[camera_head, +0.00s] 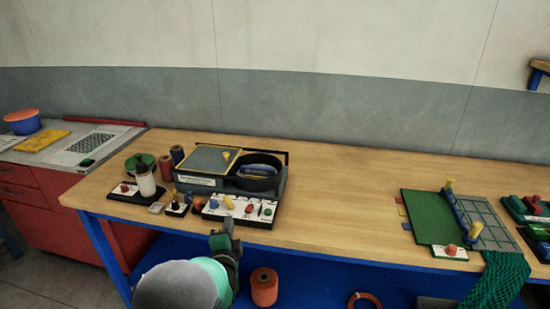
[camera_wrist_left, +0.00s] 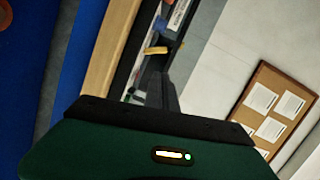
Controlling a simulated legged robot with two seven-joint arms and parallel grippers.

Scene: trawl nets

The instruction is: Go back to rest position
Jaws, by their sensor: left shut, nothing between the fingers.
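My left gripper (camera_head: 226,236) shows in the head view at the table's front edge, just in front of the white panel with coloured knobs. It is shut and holds nothing. In the left wrist view its dark fingers (camera_wrist_left: 157,88) are together, with part of the table edge and the panel beyond them. My left forearm, grey and pale green, comes up from the bottom of the head view. My right gripper does not show in either view.
The wooden table (camera_head: 340,210) has a wide clear stretch in the middle. A black-framed box (camera_head: 205,160) and the white knob panel (camera_head: 240,208) stand at left. A green board (camera_head: 425,215) and green net (camera_head: 497,280) are at right. An orange spool (camera_head: 264,287) sits below the table edge.

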